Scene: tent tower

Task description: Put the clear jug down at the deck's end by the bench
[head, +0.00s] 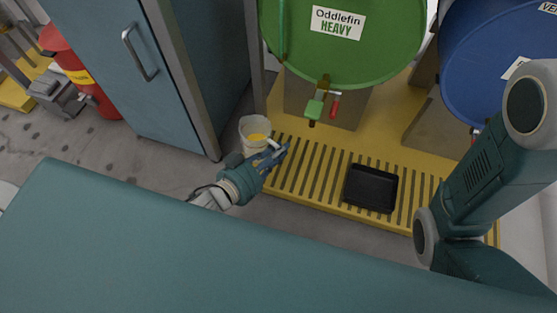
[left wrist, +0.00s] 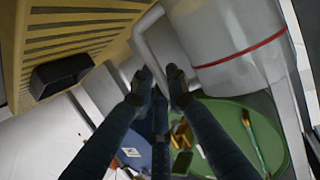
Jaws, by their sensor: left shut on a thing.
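The clear jug (head: 252,128) is a pale see-through vessel with some yellow showing inside. In the head view it is at the left end of the yellow slatted deck (head: 310,168), near a grey post. My left gripper (head: 272,157) is shut on its handle, which runs between the fingers (left wrist: 154,84) in the left wrist view. There the jug's wall (left wrist: 215,35) shows a red line around it. I cannot tell whether its base touches anything. My right arm is at the right of the head view; its gripper is out of frame.
A black tray (head: 371,188) lies on the deck. A green drum (head: 345,50) with a tap and a blue drum (head: 500,65) stand behind. A teal cabinet (head: 125,60) is left of the jug, with a red cylinder (head: 75,65) beyond. Bare slats lie between jug and tray.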

